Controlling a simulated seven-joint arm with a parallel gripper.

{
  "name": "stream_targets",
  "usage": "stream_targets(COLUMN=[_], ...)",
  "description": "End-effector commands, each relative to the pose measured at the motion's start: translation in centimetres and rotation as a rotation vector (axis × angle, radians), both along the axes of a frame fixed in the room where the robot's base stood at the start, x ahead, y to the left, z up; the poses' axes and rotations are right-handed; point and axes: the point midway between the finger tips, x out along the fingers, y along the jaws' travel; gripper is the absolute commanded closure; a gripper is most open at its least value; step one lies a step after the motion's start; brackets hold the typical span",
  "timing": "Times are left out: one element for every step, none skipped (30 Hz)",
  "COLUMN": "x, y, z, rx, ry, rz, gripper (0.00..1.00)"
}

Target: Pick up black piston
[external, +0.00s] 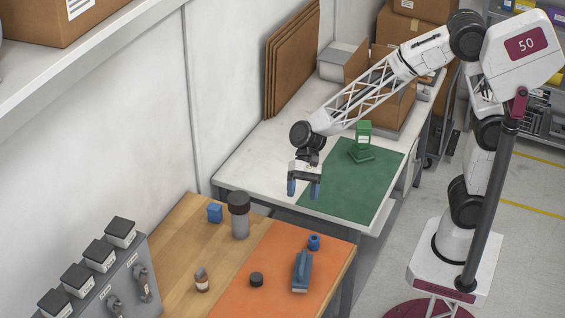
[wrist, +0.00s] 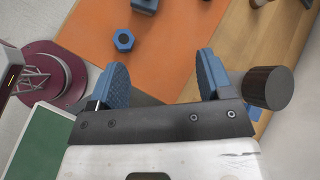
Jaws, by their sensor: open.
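A short black cylinder, which looks like the black piston (external: 256,279), stands on the orange mat (external: 285,255). In the wrist view a dark piece at the top edge, partly cut off, seems to be the same piston (wrist: 198,3). My gripper (external: 303,188) is open and empty, its two blue fingers pointing down. It hangs above and beyond the piston, near the gap between the two tables. In the wrist view the open fingers (wrist: 164,78) have nothing between them, and the piston lies well ahead of them.
A tall grey cylinder with a dark cap (external: 239,215) and a blue block (external: 215,212) stand on the wood. A blue hex nut (external: 314,241) and a blue tool (external: 302,271) flank the piston's right side. Grey units (external: 100,253) line the left.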

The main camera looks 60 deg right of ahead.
Motion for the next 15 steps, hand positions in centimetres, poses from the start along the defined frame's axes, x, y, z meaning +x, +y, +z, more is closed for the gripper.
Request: stream_targets(x=[0.5,0.8,1.2,1.5,1.8,2.1,2.4,2.6,2.9,3.2,3.4,3.7,3.9,4.1,4.3], y=[1.4,2.2,3.2,4.0,4.8,5.8,6.6,7.4,8.4,9.2,10.0,11.0,11.8,12.6,13.5], z=[-0.9,-1.3,-1.8,-2.2,-2.6,-3.2,-3.6,-4.1,-4.8,-5.2,-5.7,-6.4,-6.9,-7.4,-8.2], rx=[0.014,0.023,0.036,0.045,0.054,0.066,0.074,0.082,0.093,0.101,0.108,0.118,0.125,0.133,0.141], ry=[0.034,0.054,0.081,0.100,0.121,0.149,0.168,0.189,0.218,0.237,0.258,0.286,0.308,0.328,0.355], rz=[-0.015,-0.028,-0.042,-0.055,-0.067,-0.085,-0.096,-0.107,-0.125,-0.137,-0.149,-0.165,-0.178,-0.191,-0.206], gripper=[0.27,0.27,0.27,0.27,0.27,0.27,0.27,0.27,0.27,0.27,0.27,0.27,0.27,0.27,0.27])
